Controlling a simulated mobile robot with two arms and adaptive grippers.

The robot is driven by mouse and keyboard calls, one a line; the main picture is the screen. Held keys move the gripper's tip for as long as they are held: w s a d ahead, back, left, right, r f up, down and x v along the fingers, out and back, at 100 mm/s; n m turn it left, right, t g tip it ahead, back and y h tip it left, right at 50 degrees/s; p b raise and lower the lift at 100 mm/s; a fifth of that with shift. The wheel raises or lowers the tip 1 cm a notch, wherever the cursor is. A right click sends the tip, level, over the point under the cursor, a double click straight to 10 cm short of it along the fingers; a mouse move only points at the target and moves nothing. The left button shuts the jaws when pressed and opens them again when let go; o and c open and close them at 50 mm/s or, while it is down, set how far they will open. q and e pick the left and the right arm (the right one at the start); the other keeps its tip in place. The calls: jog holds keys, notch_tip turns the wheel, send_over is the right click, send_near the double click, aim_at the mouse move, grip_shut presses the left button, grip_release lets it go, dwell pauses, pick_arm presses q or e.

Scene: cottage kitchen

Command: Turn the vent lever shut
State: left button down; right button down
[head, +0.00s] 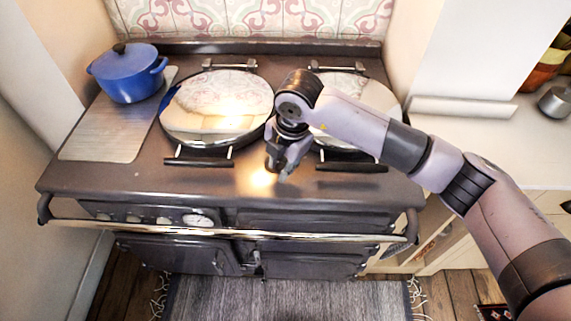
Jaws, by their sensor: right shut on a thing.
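My right gripper (277,172) points down over the front middle of the dark range top (330,186), between the two round lids. It is shut on a small dark part there, which looks like the vent lever. The fingers and wrist hide most of it, so its angle cannot be told. My left gripper is not in view.
Two shiny round lids (218,103) with dark front handles (199,162) flank the gripper. A rail (215,231) crosses the range front. A rug (290,300) lies below.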

jog(key=shift+s+a+f+m+b, duration=0.1)
jog(key=shift+a+m+b, duration=0.25)
jog(key=shift+m, duration=0.5)
jog(key=shift+s+a+f+m+b, duration=0.1)
jog(key=shift+a+m+b, duration=0.25)
jog(key=shift+m, duration=0.5)
jog(key=shift+d+h, duration=0.1)
jog(key=shift+h, duration=0.2)
jog(key=c, duration=1.6)
grip_release()
jog(key=shift+o, duration=1.2)
jog(key=shift+w+r, duration=0.1)
notch_tip(320, 180, up, 12)
jog(key=s+d, duration=0.1)
jog(key=s, duration=0.1)
jog(key=shift+f, duration=0.2)
jog(key=shift+c, duration=0.2)
